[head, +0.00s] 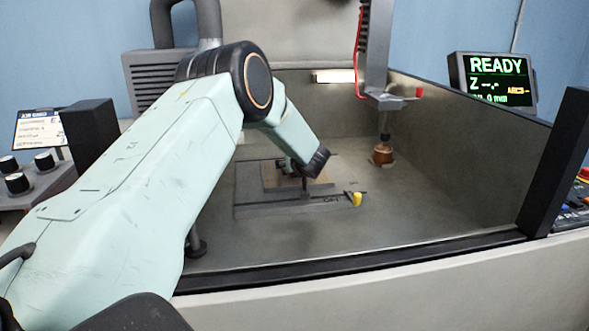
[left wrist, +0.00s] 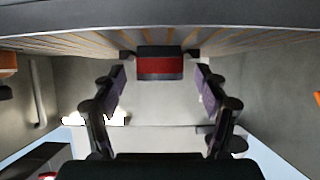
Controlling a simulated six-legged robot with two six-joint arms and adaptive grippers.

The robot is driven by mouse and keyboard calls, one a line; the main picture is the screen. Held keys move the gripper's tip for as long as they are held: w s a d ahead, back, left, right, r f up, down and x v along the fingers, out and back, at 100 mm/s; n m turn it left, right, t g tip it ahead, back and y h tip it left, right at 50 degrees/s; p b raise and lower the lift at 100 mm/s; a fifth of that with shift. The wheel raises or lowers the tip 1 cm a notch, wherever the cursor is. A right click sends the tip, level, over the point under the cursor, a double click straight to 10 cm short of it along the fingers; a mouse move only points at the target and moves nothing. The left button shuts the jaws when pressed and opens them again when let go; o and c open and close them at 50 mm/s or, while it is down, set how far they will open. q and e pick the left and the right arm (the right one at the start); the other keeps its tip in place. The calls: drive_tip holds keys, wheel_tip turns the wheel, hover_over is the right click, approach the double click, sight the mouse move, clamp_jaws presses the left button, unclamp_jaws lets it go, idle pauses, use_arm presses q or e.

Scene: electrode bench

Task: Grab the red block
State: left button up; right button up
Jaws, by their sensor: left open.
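The red block (left wrist: 160,66) shows at the upper middle of the left wrist view, with a red face and a dark upper part. It sits against a slatted tan and grey surface (left wrist: 80,46). My left gripper (left wrist: 161,79) is open, one finger on each side of the block's line, with visible gaps between the fingers and the block. In the head view my left arm reaches into the metal tank, and its gripper (head: 300,170) is low over the brown plate (head: 269,180). I cannot make out the red block in the head view. My right gripper is not in view.
A copper-coloured electrode (head: 382,155) hangs from the machine head right of my gripper. A yellow piece (head: 356,199) is on the fixture's right end. The tank's front rim (head: 400,252) is a raised edge. The tank floor at right is clear.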

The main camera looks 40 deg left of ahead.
use_arm(q)
clamp_jaws()
drive_tip(key=shift+r, duration=0.15)
idle(0.5)
